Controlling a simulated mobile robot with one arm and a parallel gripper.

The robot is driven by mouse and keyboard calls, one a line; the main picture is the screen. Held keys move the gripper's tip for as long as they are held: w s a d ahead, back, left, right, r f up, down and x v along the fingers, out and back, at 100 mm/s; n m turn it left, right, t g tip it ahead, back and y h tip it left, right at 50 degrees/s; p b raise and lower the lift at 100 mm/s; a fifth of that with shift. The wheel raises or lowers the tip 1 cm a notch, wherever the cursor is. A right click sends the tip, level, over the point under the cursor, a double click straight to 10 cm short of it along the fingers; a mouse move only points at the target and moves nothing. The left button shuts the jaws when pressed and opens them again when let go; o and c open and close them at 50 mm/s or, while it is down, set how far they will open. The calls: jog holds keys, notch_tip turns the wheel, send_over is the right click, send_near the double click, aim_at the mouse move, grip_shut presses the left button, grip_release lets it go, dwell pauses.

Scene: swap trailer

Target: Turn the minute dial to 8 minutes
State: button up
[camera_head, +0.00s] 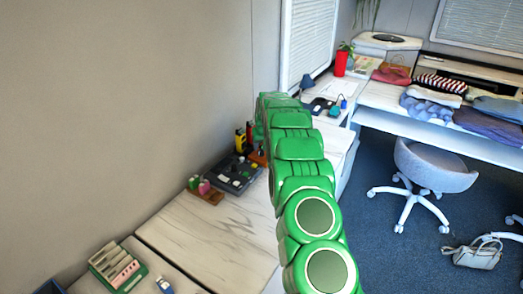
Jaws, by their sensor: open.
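No minute dial can be made out at this size. A dark tray or panel (232,178) with several small light and dark parts lies on the white marbled counter (198,232), against the wall. Whether a dial is among these parts I cannot tell. My green arm reaches up through the middle of the view and bends down at its far end. My gripper (262,147) is a small dark shape there, open, by the far right end of the dark tray, partly hidden by my arm. No held thing shows in it.
Pink and green items (201,186) stand on a wooden holder left of the tray; yellow and red items (243,137) stand behind it. A green rack (118,266) sits at the near left. The counter's middle is clear. A grey chair (434,166) and folded clothes (428,106) are at right.

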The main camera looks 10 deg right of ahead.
aim_at(261, 151)
jog(key=shift+x, duration=1.9)
jog(key=shift+c, duration=0.2)
grip_shut()
